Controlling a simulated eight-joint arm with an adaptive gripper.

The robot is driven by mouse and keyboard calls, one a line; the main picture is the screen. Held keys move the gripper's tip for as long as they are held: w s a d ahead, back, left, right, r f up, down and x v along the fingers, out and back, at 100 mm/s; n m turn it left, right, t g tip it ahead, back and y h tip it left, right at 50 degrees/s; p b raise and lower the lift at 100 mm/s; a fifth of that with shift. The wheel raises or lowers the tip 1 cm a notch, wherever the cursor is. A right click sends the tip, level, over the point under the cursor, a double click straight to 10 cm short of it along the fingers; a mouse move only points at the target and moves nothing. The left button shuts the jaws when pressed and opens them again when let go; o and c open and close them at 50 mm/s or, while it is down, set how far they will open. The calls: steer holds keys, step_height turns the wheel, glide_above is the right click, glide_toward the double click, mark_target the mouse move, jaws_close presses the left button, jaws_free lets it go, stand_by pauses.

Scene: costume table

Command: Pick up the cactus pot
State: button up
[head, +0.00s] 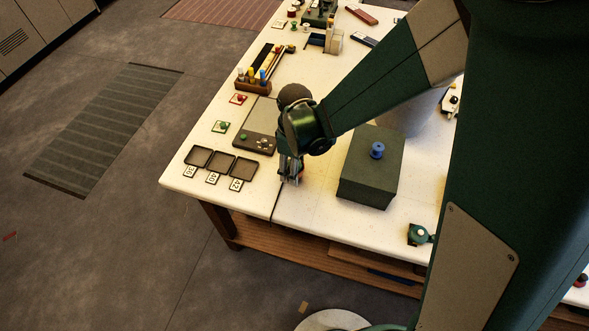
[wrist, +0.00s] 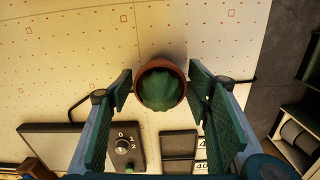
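The cactus pot (wrist: 161,88) is a round reddish-brown pot with a green cactus in it, seen from above in the wrist view. It stands between the two finger pads of my gripper (wrist: 160,94). The pads are spread on either side of it, with narrow gaps that look clear of the rim. In the head view my gripper (head: 290,176) points down near the table's front edge.
A dark green box (head: 369,165) with a blue knob stands right of my gripper. Small black trays (head: 221,163) with number cards and a grey panel (head: 257,132) with knobs lie to the left.

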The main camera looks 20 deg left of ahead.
steer(key=c, duration=0.7)
steer(key=shift+r, duration=0.1)
steer(key=shift+r, duration=4.9)
